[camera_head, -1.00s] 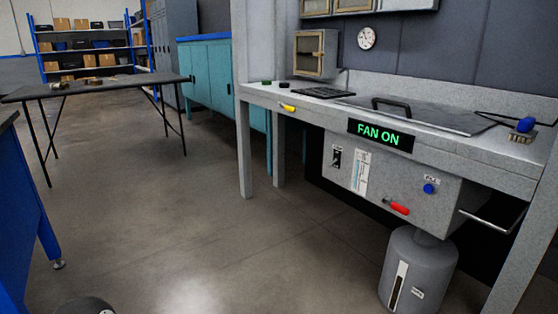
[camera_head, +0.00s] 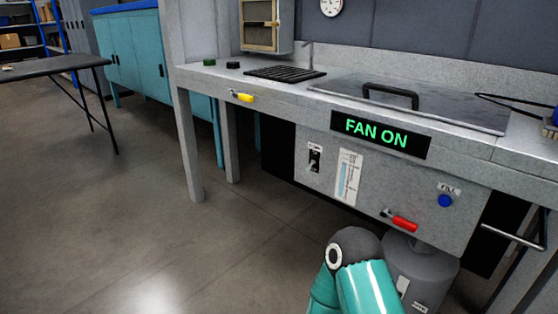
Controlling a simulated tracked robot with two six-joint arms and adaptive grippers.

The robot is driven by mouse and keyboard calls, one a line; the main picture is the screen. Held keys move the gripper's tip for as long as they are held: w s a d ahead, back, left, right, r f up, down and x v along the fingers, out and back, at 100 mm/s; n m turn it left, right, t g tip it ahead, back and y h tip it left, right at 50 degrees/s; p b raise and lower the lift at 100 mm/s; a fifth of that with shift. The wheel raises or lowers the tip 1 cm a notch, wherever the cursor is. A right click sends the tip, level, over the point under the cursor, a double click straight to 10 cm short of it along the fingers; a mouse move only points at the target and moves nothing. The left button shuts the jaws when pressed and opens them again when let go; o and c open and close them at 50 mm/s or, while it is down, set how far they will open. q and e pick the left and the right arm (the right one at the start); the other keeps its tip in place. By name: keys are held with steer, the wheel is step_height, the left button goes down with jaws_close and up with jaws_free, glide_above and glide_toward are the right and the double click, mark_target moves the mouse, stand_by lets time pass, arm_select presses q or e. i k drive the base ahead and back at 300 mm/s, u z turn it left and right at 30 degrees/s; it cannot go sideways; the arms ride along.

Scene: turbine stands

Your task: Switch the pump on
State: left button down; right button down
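A small black toggle switch (camera_head: 314,160) sits on the grey front panel of the wash bench, under a small label too blurred to read surely. A pale lever shows on its lower half; I cannot tell its setting for sure. A level gauge (camera_head: 348,177) with a blue column is just to its right. A lit green "FAN ON" display (camera_head: 380,134) is above them. One of my arms, teal with a dark joint, rises at the bottom below the panel, well apart from the switch. Neither of my grippers shows.
A red-handled valve (camera_head: 403,223) and a blue button (camera_head: 445,200) marked FILL are on the panel's right side. A yellow handle (camera_head: 242,97) sticks out at the left. A grey tank (camera_head: 424,270) stands below, and a metal bar juts out right. Floor at left is free.

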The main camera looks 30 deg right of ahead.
mark_target(307, 169)
steer(key=z, duration=0.4)
steer(key=i, duration=1.15)
steer(key=z, duration=0.85)
steer(key=k, duration=0.75)
steer(key=z, duration=0.2)
steer(key=i, duration=0.8)
steer(key=u, duration=0.05)
